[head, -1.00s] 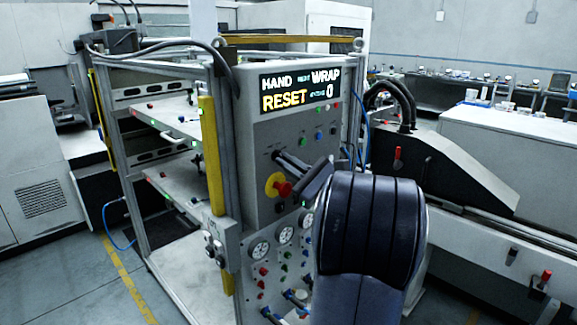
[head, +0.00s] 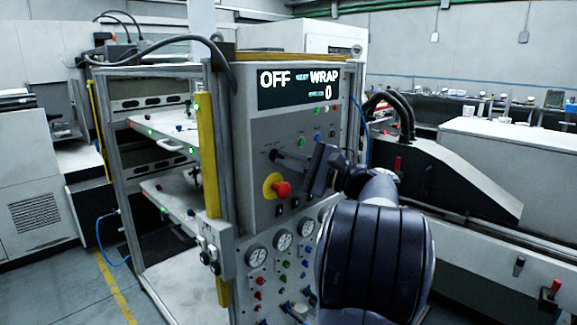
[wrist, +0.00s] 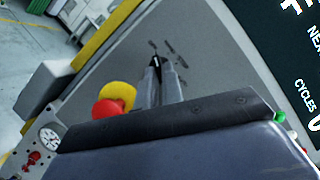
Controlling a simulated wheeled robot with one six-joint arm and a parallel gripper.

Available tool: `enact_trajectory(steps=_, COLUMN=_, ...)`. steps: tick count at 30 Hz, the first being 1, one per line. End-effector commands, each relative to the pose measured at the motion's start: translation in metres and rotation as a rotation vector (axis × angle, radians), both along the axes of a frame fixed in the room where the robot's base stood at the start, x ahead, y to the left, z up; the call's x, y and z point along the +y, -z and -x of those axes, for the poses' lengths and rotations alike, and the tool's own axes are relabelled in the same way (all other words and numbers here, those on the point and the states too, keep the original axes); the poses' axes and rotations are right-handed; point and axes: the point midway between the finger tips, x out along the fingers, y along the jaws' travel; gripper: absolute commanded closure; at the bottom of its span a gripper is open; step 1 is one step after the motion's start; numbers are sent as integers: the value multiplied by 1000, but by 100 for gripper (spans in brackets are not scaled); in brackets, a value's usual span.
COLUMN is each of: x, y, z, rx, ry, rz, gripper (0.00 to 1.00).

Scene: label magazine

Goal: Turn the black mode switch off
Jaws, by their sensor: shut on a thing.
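The black mode switch (head: 272,155) is on the grey control panel (head: 262,128), below the display and above the red emergency button. It also shows in the wrist view (wrist: 155,61), small and dark between my fingertips. My gripper (head: 279,157) reaches it from the right and is shut on it; the fingers hide part of the switch and of its printed marks. The display (head: 297,88) reads OFF at upper left, WRAP at upper right and 0 below.
A red emergency button (head: 282,189) on a yellow base sits just below my fingers. Pressure gauges (head: 283,240) and coloured fittings lie lower on the panel. A yellow guard post (head: 209,150) stands left; a dark sloped machine cover (head: 460,185) stands right.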

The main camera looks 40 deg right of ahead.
Motion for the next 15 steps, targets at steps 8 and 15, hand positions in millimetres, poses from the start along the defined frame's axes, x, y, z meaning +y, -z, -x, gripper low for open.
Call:
enact_trajectory(steps=8, x=0, y=-1, z=0, rx=-5, ry=0, rz=62, gripper=100)
enact_trajectory(steps=15, x=0, y=-1, z=0, rx=-5, ry=-1, rz=67, gripper=100)
